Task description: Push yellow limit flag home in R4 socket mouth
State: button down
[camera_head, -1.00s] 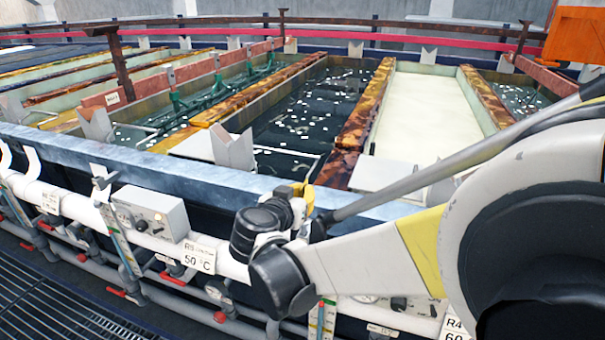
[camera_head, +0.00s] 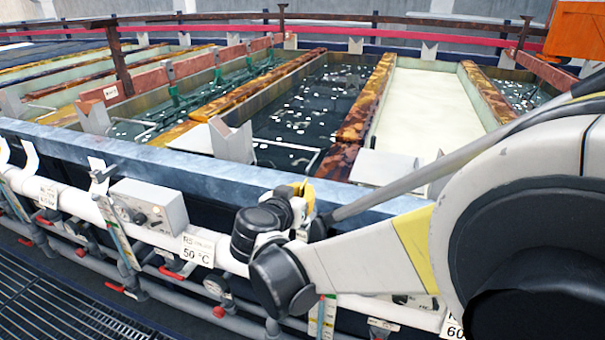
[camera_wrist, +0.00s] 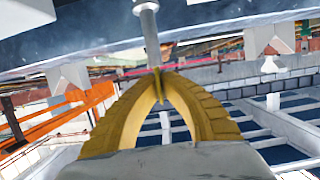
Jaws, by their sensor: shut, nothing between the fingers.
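My gripper shows in the wrist view (camera_wrist: 157,76) with its two curved yellow fingers shut and their tips together. A grey metal rod (camera_wrist: 150,38) with a round collar stands just past the tips in that view; I cannot tell whether they touch. In the head view, only a little yellow of the gripper (camera_head: 306,191) shows behind my dark wrist, in front of the blue-grey tank edge. I cannot make out the yellow limit flag apart from the yellow fingers. The R4 socket mouth cannot be identified; a partly cut-off label reading 60 (camera_head: 453,330) shows beside my arm.
A blue-grey tank edge (camera_head: 150,170) runs across the head view. Below it are a white pipe (camera_head: 75,203), a grey control box (camera_head: 150,204) and an R5 50 °C label (camera_head: 198,250). Open liquid tanks (camera_head: 310,105) lie behind. A dark grating (camera_head: 50,300) is at lower left.

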jog(key=shift+f+b, duration=0.5)
jog(key=shift+f, duration=0.2)
jog(key=c, duration=1.5)
grip_release()
jog(key=shift+c, duration=0.2)
jog(key=v, duration=1.2)
jog(key=shift+r, duration=0.15)
